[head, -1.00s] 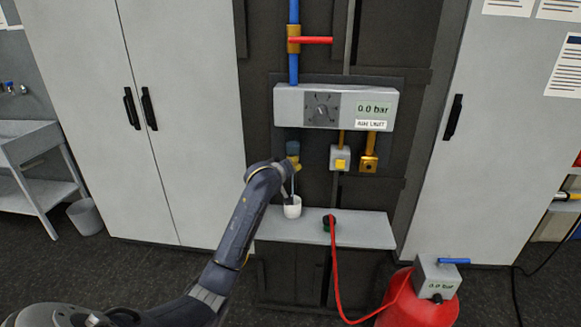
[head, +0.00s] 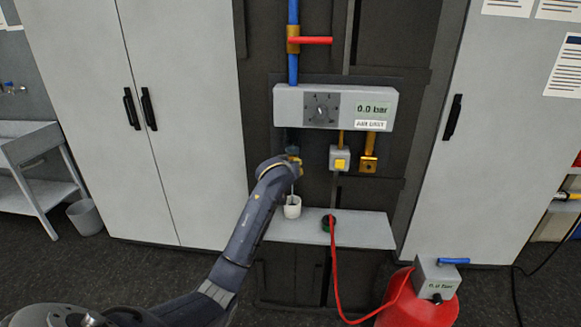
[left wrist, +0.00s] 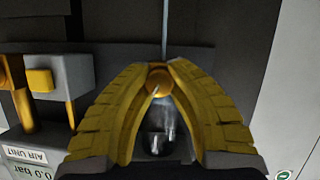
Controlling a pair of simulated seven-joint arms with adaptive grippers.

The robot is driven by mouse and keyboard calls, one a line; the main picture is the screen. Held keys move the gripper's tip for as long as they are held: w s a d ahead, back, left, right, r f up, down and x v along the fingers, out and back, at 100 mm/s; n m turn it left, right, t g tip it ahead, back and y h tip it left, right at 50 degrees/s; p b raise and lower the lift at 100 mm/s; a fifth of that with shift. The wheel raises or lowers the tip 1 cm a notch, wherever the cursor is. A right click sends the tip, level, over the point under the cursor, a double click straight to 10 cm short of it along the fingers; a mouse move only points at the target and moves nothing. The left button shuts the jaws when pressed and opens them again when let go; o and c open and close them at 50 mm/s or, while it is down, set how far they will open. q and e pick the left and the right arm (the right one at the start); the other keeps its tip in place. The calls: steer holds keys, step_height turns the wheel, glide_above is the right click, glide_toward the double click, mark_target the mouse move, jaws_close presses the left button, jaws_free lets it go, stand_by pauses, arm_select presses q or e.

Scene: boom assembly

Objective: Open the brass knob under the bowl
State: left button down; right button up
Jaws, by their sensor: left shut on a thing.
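The brass knob (left wrist: 159,79) sits between the tips of my left gripper's yellow fingers in the left wrist view, which shows the unit upside down. My left gripper (head: 294,158) is shut on the knob. The clear bowl (left wrist: 160,128) shows between the fingers, partly hidden by them. In the head view the bowl (head: 292,139) hangs dark below the left end of the grey air unit (head: 290,106), and my gripper and wrist hide the knob. My right gripper is in neither view.
A white cup (head: 292,208) stands on the shelf (head: 362,230) below the gripper. A yellow-button box (head: 340,159) and a brass fitting (head: 369,163) hang right of it. A red hose (head: 334,270) runs from the shelf to a red tank (head: 425,308).

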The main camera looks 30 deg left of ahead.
arm_select(q)
steer(key=shift+d+f, duration=0.3)
steer(key=shift+f, duration=0.3)
steer(key=c, duration=1.5)
jaws_free()
steer(key=shift+w, duration=0.1)
steer(key=o, duration=0.4)
steer(key=shift+a+r, duration=0.2)
steer(key=shift+r, duration=0.1)
steer(key=v, duration=1.2)
